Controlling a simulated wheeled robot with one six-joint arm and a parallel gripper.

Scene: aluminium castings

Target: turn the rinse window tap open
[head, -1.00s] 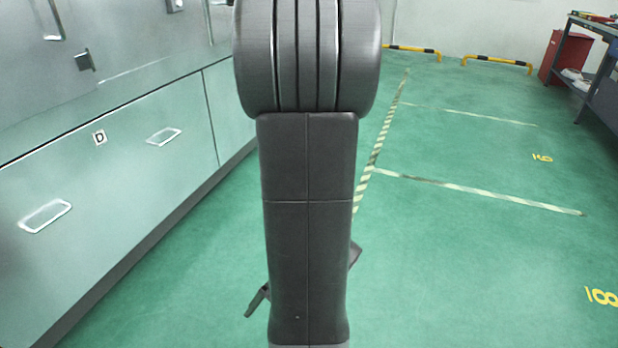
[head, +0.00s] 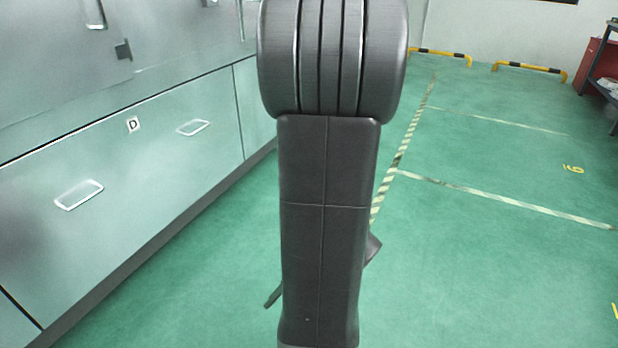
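No rinse window tap can be made out in the head view. My arm stands upright in the middle of the picture and hides what lies behind it. Small dark parts, perhaps of my gripper (head: 273,296), stick out from behind the arm low on its left and right sides. The rest is hidden, so I cannot tell whether it is open or shut, or whether it holds anything.
A grey-green machine front (head: 110,165) runs along the left, with recessed handles (head: 79,194) and a D label (head: 133,124). Green floor with striped lines lies open to the right. Yellow-black barriers (head: 530,69) stand far back, and a dark rack (head: 605,75) at the right edge.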

